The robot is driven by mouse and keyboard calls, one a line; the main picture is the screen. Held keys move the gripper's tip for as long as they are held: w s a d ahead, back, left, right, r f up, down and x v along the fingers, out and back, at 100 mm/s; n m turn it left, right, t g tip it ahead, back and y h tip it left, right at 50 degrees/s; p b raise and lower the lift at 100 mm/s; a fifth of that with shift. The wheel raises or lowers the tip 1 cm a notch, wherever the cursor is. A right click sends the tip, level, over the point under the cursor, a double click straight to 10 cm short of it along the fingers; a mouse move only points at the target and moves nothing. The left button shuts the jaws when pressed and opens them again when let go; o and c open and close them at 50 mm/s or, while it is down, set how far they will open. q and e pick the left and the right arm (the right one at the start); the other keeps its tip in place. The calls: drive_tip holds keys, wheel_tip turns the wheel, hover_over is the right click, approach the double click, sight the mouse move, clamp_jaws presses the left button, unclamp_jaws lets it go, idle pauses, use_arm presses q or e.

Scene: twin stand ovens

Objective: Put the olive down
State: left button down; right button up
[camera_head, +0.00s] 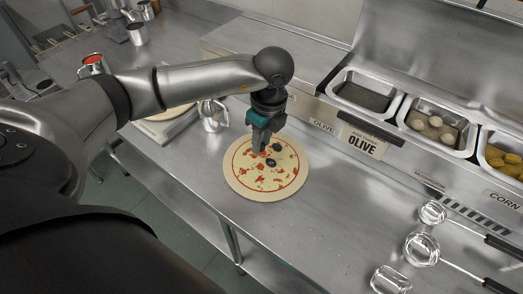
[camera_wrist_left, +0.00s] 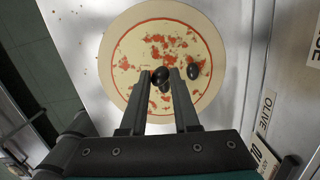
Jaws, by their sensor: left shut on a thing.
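A round pizza (camera_head: 240,180) with pale cheese, red bits and a red sauce ring lies flat on the steel counter. My left gripper (camera_head: 259,150) points down over it, its fingers close together. In the left wrist view the fingers (camera_wrist_left: 160,75) are shut on a black olive (camera_wrist_left: 160,74), over the pizza (camera_wrist_left: 125,95). A second olive (camera_wrist_left: 193,71) lies on the pizza to the right of the fingers. Another dark piece shows just below the held olive, partly covered. Whether the held olive touches the pizza I cannot tell. My right gripper is not in view.
Topping trays stand at the back right: one dark inside (camera_head: 362,92), one with mushrooms (camera_head: 432,124), one with yellow contents. An OLIVE sign (camera_head: 362,143) stands before them. Ladles (camera_head: 422,249) lie at the right. A metal jug (camera_head: 213,115) stands behind the pizza.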

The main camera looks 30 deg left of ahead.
sight(263, 145)
use_arm(q)
drive_tip(key=shift+f, duration=1.9)
drive_tip(key=shift+f+b, duration=0.1)
drive_tip(key=shift+b, duration=0.2)
drive_tip(key=c, duration=0.6)
unclamp_jaws()
drive_tip(key=shift+c, duration=0.2)
wheel_tip(263, 145, up, 12)
drive_tip(key=d+p, duration=0.1)
drive_tip(key=shift+s+d, duration=0.15)
drive_tip(key=shift+d, duration=0.05)
